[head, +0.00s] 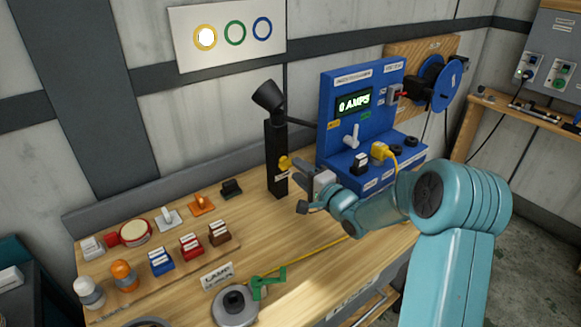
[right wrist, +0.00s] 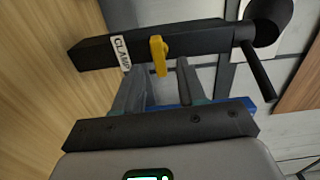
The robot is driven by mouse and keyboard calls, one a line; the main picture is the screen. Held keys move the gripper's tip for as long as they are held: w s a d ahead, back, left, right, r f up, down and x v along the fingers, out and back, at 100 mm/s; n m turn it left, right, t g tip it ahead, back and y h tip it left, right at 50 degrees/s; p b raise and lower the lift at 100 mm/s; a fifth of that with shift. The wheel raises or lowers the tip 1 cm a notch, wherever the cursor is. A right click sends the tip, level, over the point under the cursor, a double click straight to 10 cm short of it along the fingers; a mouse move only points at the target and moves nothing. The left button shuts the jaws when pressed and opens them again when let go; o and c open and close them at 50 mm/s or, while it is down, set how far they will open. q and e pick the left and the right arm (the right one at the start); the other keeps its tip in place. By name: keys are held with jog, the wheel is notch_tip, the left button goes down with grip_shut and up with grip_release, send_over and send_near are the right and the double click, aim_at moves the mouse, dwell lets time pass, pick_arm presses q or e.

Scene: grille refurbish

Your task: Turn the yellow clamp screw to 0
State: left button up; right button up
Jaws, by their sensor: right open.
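The yellow clamp screw (head: 285,162) sits on the side of a black upright post (head: 276,150) on the workbench. In the right wrist view the yellow screw (right wrist: 158,55) shows as a wing-shaped knob on the post (right wrist: 205,45), next to a white label reading CLAMP (right wrist: 121,53). My right gripper (head: 303,185) is just right of the screw in the head view. In the right wrist view its two fingers (right wrist: 155,85) are apart and point at the post, with the screw ahead between them and apparently not gripped. My left gripper is not in view.
A blue panel (head: 340,130) with a display reading 0 AMPS stands right of the post. A wooden board with several small parts (head: 160,285) lies left. A lamp base (head: 234,305) and green clip (head: 268,283) lie in front.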

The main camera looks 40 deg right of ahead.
jog(key=s, duration=0.5)
jog(key=shift+s+a, duration=0.35)
jog(key=shift+a+f, duration=0.1)
dwell(0.7)
